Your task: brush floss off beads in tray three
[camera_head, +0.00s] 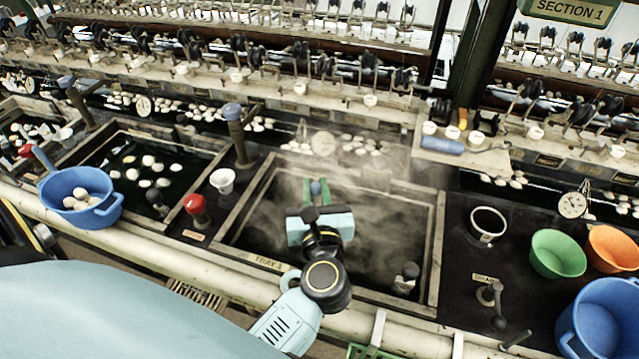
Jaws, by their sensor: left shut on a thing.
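My left gripper (317,190) reaches in from the bottom over the middle steaming basin (431,255). Its two green fingers are shut on a small blue-grey rounded thing (316,187). Only its top shows between the fingers, so I cannot tell whether it is the brush. The basin's front rim has a label (265,261) that starts with TRAY; its number is hard to read. Dark water and drifting steam fill the basin. I cannot make out beads or floss in it. My right gripper is not in view.
The left basin (205,147) holds several floating cocoons. A blue colander (82,222) of cocoons, a red-topped knob (194,204) and a white cup (222,180) stand left. Green (557,254), orange (612,248) and blue (600,320) bowls stand right. A blue-handled tool (442,145) lies behind.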

